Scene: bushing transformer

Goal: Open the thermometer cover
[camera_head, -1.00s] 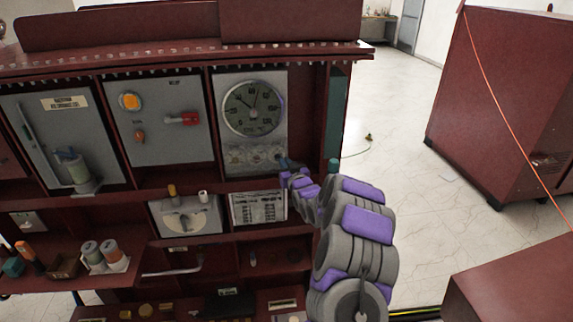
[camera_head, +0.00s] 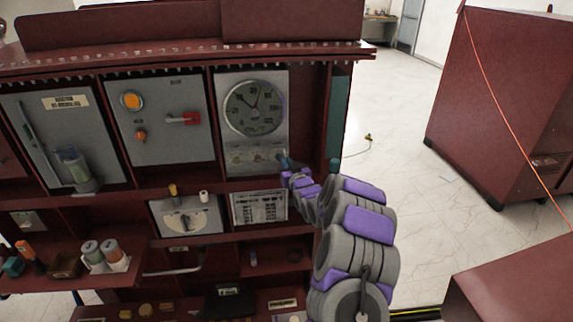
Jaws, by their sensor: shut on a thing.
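The round thermometer (camera_head: 254,107) with a dark dial and a silver rim sits on a grey panel in the right bay of the dark red cabinet. A clear cover (camera_head: 250,158) shows as a faint transparent sheet over the lower part of this panel. My gripper (camera_head: 284,160) is at the panel's lower right, at the cover's right edge. It is shut on the cover's edge, though the fingertips are small and the exact contact is hard to see. My grey and purple arm reaches up to it from the lower right.
The left bays hold a grey panel with an orange knob (camera_head: 132,101) and a red-handled switch (camera_head: 186,118). A white label plate (camera_head: 259,207) is below the thermometer.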

